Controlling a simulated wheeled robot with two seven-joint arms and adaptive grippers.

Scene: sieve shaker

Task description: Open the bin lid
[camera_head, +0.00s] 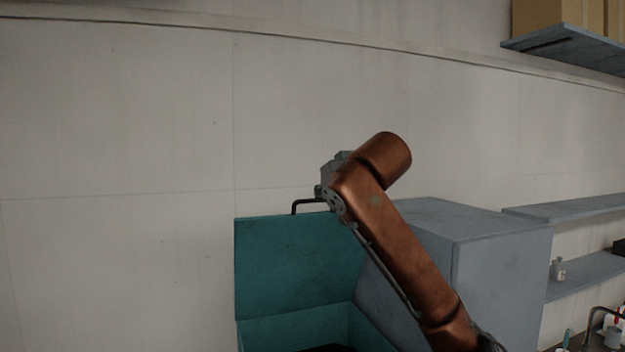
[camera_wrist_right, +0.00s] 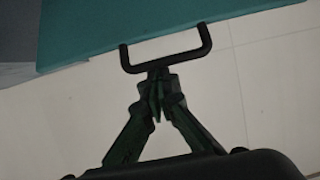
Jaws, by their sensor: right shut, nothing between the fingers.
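The teal bin lid (camera_head: 295,265) stands raised, close to upright, above the teal bin (camera_head: 285,332) at the bottom centre of the head view. A dark strip of the bin's inside shows at the bottom edge. The lid's black handle (camera_head: 306,202) sticks up at its top edge. In the wrist view the lid (camera_wrist_right: 140,22) fills the top and the U-shaped handle (camera_wrist_right: 165,62) hangs from its edge. My right gripper (camera_wrist_right: 158,92) is shut and empty, its fingertips right by the handle's bar; I cannot tell whether they touch. My left gripper is out of view.
A grey-blue cabinet (camera_head: 500,265) stands right of the bin, behind my right arm. Shelves (camera_head: 570,208) and a dark counter with a tap (camera_head: 597,318) are further right. Boxes (camera_head: 560,18) sit on a high shelf. A pale wall is behind; the left side is clear.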

